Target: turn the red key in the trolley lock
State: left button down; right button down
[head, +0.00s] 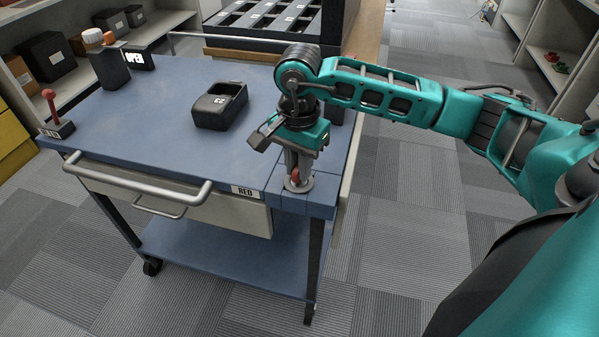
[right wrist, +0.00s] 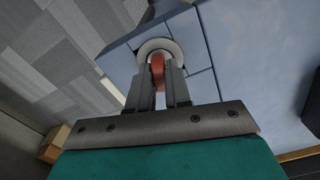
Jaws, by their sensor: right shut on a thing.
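The red key (head: 295,174) stands in the round metal lock (head: 300,184) at the front right corner of the blue trolley top. My right gripper (head: 293,172) points down over the lock, its fingers on the key. In the right wrist view the red key (right wrist: 158,70) sits between the two fingers of my right gripper (right wrist: 159,82), in front of the pale ring of the lock (right wrist: 160,45). The gripper is shut on the key. How far the key is turned cannot be told. My left gripper is not in view.
A drawer with a bar handle (head: 140,178) and a RED label (head: 245,191) is below. Carpet is clear on the right.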

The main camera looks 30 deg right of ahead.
jog(key=n+b, duration=0.2)
jog(key=n, duration=0.1)
jog(key=shift+f+n+b, duration=0.1)
jog(key=shift+n+b, duration=0.2)
jog(key=shift+n, duration=0.1)
jog(key=shift+n+b, duration=0.4)
jog(key=shift+n, duration=0.5)
jog(key=shift+n+b, duration=1.05)
jog(key=shift+n, duration=0.45)
jog(key=shift+n+b, duration=0.55)
jog(key=shift+n, duration=0.85)
